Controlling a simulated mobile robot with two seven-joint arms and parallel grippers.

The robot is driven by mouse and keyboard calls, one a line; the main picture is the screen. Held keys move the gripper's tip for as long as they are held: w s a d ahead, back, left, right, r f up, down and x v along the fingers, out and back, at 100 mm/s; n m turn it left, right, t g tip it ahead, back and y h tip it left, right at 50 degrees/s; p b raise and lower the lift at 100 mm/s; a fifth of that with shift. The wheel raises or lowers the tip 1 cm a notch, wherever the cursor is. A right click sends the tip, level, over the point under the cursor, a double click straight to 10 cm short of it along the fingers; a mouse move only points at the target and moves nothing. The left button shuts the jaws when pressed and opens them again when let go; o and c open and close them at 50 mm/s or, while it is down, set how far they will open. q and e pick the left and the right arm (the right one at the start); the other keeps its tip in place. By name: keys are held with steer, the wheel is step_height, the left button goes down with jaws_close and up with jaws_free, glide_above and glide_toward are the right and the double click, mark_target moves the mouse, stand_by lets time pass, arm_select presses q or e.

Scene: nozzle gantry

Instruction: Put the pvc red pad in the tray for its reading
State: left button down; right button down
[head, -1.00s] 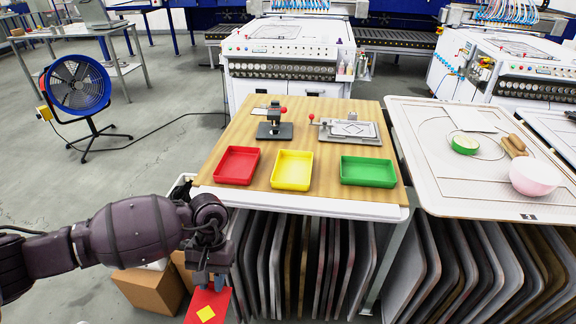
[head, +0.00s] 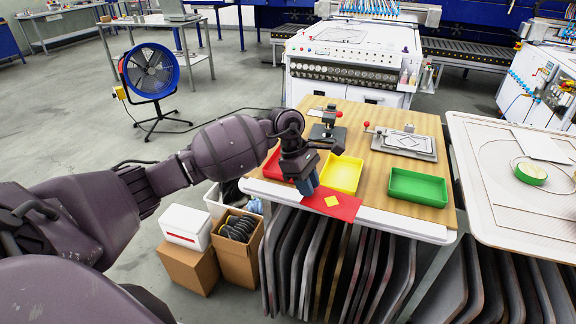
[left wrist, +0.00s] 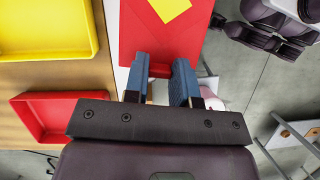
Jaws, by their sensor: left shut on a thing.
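The red pad (head: 343,207) is a flat red sheet with a yellow diamond. My left gripper (head: 306,184) is shut on one edge of it and holds it at the front edge of the wooden table, in front of the yellow tray. In the left wrist view the pad (left wrist: 150,42) stretches away from the fingers (left wrist: 160,78). The red tray (head: 274,165) is partly hidden behind my gripper. The yellow tray (head: 343,172) and the green tray (head: 418,187) stand to its right, and all that shows of their insides is empty.
A small press-like device (head: 327,128) and a flat fixture with a red knob (head: 404,142) stand behind the trays. Slabs (head: 330,262) stand in a rack below the table. Cardboard boxes (head: 238,240) are on the floor at its left.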

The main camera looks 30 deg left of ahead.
arm_select(q)
steer(key=w+a+r+n+t+y, duration=0.2)
steer(key=w+a+r+n+t, duration=0.15)
steer(key=a+r+n, duration=0.45)
step_height(320, 180, up, 6)
steer(key=n+y, duration=0.4)
steer(key=n, duration=0.8)
glide_above(280, 179)
steer(key=w, duration=0.1)
steer(key=shift+t, duration=0.25)
steer(key=f, duration=1.5)
steer(key=shift+a, duration=0.4)
step_height(280, 179, down, 4)
steer(key=shift+r+b, duration=0.15)
steer(key=shift+b, duration=0.15)
steer(key=shift+f, duration=0.3)
arm_select(e)
steer(key=shift+f, duration=0.35)
arm_select(q)
steer(key=shift+s+f, duration=0.1)
steer(key=shift+f, duration=0.2)
arm_select(e)
steer(key=shift+s+f, duration=0.2)
steer(key=shift+s, duration=0.05)
